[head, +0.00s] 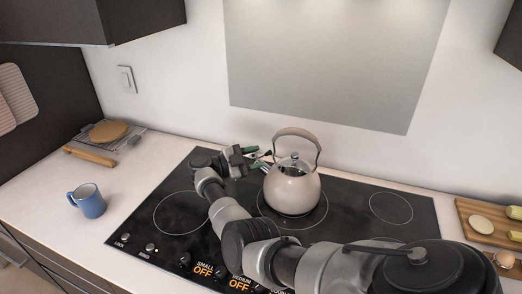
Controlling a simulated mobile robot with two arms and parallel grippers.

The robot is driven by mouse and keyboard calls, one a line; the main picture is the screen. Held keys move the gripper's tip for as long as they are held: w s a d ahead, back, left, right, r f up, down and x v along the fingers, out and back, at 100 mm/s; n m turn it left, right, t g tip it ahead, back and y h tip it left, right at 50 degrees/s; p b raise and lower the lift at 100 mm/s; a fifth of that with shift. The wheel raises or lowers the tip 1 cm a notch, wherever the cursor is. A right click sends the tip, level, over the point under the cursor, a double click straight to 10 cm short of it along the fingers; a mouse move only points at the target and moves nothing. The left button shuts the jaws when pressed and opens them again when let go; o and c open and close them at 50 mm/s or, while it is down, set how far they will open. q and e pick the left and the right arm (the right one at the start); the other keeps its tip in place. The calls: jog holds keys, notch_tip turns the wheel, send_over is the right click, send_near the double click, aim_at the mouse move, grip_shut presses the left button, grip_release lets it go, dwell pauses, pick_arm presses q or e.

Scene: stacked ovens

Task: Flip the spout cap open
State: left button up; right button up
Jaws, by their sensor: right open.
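A beige-grey kettle (293,192) with an arched handle (297,133) and a dark-knobbed lid stands upright on a rear burner of the black cooktop. My right arm reaches in from the lower right and passes in front of the kettle. My right gripper (260,159) is open at the kettle's left side, where the spout is. Its green-marked fingers are close to the spout. The spout and its cap are small and partly hidden by the fingers, so I cannot tell the cap's position or whether a finger touches it. My left gripper is not in view.
The black glass cooktop (180,240) has free burners left and right. A blue mug (88,201) stands on the left counter. A rack with bread (108,131) and a rolling pin (89,156) lie behind it. A wooden board (474,213) with food is at right.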

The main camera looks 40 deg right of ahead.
jog(key=shift+x, duration=0.9)
jog(key=shift+d, duration=0.2)
grip_shut()
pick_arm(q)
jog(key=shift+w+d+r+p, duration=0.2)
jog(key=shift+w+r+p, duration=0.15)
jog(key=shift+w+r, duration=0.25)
pick_arm(e)
jog(key=shift+s+f+m+t+y, duration=0.1)
jog(key=shift+s+m+t+y, duration=0.1)
jog(key=shift+m+y, duration=0.25)
jog(key=shift+s+f+m+t+y, duration=0.1)
jog(key=shift+m+t+y, duration=0.1)
jog(key=shift+m+y, duration=0.25)
grip_release()
jog(key=shift+w+d, duration=0.1)
